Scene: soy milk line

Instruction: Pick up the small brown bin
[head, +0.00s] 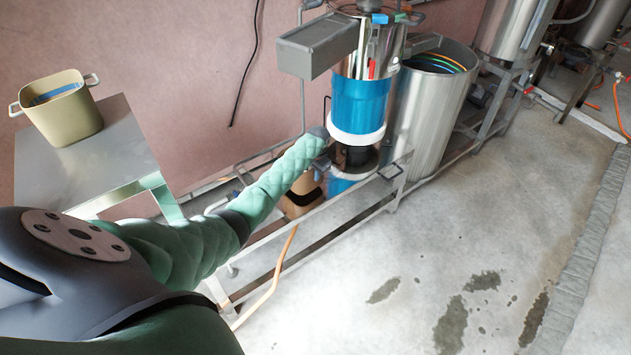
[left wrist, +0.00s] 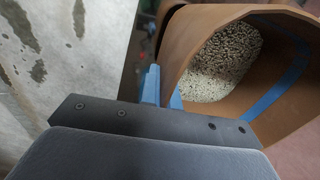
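The small brown bin (head: 300,197) stands low beside the machine frame in the head view, partly covered by my left arm and a frame rail. In the left wrist view the brown bin (left wrist: 283,75) fills the upper right, with pale grainy stuff inside and a blue stripe on its inner wall. My left gripper (left wrist: 163,82) has its blue fingers close together at the bin's near wall, which runs between them; they look closed on it. My right gripper is not in view.
A tan bin (head: 62,108) with two handles stands on a steel table (head: 125,150) at the left. A machine with a blue band (head: 358,97) and a large steel vat (head: 432,110) stand behind the frame rails. The wet concrete floor (head: 480,240) at the right is open.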

